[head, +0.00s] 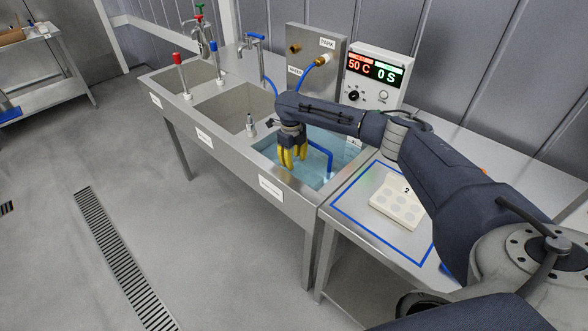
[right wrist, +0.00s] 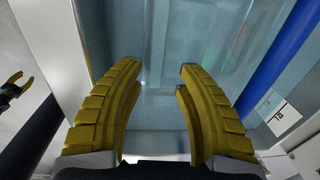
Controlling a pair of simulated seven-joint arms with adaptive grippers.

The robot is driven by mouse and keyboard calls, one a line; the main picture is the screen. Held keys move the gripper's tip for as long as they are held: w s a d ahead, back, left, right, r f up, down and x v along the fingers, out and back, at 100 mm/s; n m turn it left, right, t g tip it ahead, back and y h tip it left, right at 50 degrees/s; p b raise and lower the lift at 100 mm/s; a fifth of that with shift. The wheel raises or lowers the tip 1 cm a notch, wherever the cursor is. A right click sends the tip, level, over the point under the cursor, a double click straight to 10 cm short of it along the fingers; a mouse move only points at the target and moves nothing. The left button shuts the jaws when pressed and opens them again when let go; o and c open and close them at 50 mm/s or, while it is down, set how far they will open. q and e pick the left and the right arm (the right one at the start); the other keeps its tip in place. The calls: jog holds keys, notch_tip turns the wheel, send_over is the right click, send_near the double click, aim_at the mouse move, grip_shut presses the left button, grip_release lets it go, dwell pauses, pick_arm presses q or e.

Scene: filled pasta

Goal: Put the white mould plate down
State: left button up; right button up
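A white mould plate (head: 391,212) with round hollows lies flat inside the blue outline on the steel table, right of the sink; a "2" marks its back edge. My right gripper (head: 293,158) points down over the water-filled basin, left of that plate and apart from it. In the right wrist view its yellow fingers (right wrist: 160,82) are spread with nothing between them. Beyond the fingertips faint round shapes (right wrist: 178,45) show through the water; I cannot tell what they belong to. My left gripper (right wrist: 17,86) shows small at the left of the right wrist view, fingers apart and empty.
The water basin (head: 340,150) has steel rims and a blue pipe (head: 318,148) beside my right gripper. Two empty basins and taps stand to the left. A control box (head: 376,75) reads 50 C and 0 S behind. The table around the plate is clear.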

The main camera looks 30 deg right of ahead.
notch_tip(320, 180, up, 5)
jog(key=shift+a+r, duration=0.1)
dwell(0.3)
jog(key=shift+w, duration=0.1)
